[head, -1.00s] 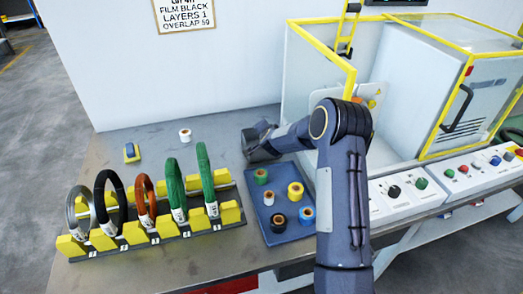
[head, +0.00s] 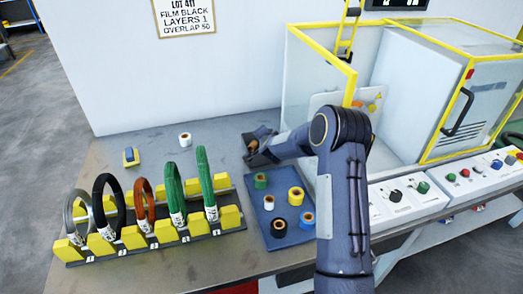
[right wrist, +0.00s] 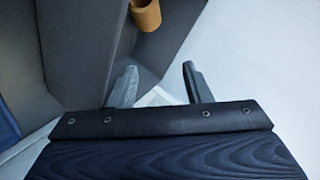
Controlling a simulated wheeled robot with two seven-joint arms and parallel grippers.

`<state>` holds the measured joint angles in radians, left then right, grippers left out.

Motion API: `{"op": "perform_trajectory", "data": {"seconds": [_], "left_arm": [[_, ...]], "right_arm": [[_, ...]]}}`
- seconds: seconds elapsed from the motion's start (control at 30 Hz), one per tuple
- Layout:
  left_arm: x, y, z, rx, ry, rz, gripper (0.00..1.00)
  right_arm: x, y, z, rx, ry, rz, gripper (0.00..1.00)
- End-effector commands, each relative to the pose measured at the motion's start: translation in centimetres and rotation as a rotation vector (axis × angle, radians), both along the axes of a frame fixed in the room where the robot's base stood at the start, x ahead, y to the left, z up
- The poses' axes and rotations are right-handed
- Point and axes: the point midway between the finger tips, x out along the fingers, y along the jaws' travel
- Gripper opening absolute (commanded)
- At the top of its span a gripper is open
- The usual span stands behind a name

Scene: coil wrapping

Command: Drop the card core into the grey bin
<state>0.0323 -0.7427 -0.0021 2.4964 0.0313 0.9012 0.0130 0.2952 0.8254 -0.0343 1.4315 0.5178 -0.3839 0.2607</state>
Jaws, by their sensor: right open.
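The small brown card core (head: 254,145) shows at the mouth of the dark grey bin (head: 247,138) at the back of the bench in the head view. In the right wrist view the core (right wrist: 146,14) is at the top edge, beyond the fingertips and apart from them, against dark grey surfaces that look like the bin's inside. Whether it rests on the bin's floor cannot be told. My right gripper (right wrist: 160,82) is open and empty, its two fingers spread. In the head view my right gripper (head: 266,146) is at the bin, partly covering it. My left gripper is not in view.
A blue tray (head: 280,236) with several tape rolls lies just in front of the bin. A yellow-blocked rack (head: 150,240) of upright coils stands to the left. A white roll (head: 185,139) stands behind it. A yellow-framed machine (head: 440,80) is at the right.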

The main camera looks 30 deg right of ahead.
Motion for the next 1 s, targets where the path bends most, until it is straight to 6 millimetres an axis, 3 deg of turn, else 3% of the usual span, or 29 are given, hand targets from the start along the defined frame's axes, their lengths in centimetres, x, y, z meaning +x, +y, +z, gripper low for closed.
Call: {"op": "perform_trajectory", "data": {"seconds": [0.03, 0.17, 0.53, 1.0], "left_arm": [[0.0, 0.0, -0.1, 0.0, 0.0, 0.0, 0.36], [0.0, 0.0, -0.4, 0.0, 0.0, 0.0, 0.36], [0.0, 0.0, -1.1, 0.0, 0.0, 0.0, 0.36], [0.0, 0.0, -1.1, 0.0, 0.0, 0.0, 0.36]], "right_arm": [[-0.4, 0.0, -0.6, 0.004, 0.013, -0.001, 0.52], [-1.4, 0.4, -0.1, 0.004, 0.013, 0.0, 0.52], [-5.8, 2.5, 3.0, 0.002, 0.006, 0.002, 0.52], [-6.3, 2.7, 3.6, 0.0, 0.002, 0.001, 0.52]]}}
